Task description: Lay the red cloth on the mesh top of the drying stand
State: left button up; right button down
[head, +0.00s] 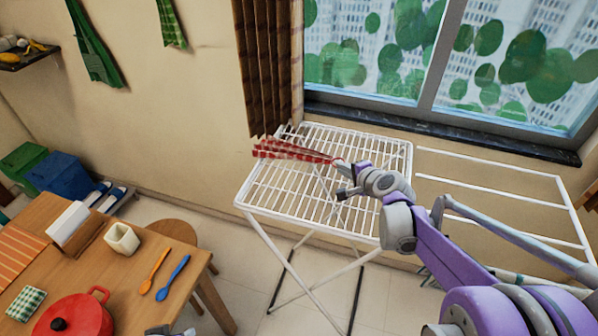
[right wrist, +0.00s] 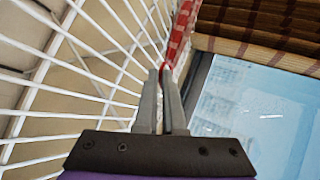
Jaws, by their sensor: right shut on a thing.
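The red-and-white checked cloth (head: 290,151) stretches left from my right gripper (head: 341,167) above the far-left part of the drying stand's white mesh top (head: 262,199). My right gripper is shut on one end of the cloth. In the right wrist view, the closed fingertips (right wrist: 165,70) pinch a thin red end, and the cloth (right wrist: 181,35) runs away beyond them beside the mesh bars (right wrist: 90,88). I cannot tell whether the cloth touches the bars. A small grey part at the bottom edge of the head view may be my left gripper (head: 170,331); its fingers are not clear.
A brown curtain (head: 268,65) hangs behind the stand's far-left corner, beside a window (head: 380,55) with a dark sill. A side rack (head: 490,180) extends right. A wooden table (head: 120,275) with a red pot (head: 78,316) stands at left. Most of the mesh is bare.

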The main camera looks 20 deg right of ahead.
jog(key=c, duration=1.2)
grip_release()
jog(key=p+v, duration=0.2)
jog(key=v, duration=0.5)
jog(key=shift+r+p, duration=0.1)
jog(key=shift+p, duration=0.3)
pick_arm(q)
jog(key=shift+w+r, duration=0.25)
jog(key=shift+r, duration=0.4)
jog(key=shift+w+r, duration=0.3)
jog(key=shift+r, duration=0.4)
jog(key=shift+w+r, duration=0.25)
jog(key=shift+r, duration=0.4)
pick_arm(e)
jog(key=shift+s+r, duration=0.1)
jog(key=shift+s, duration=0.3)
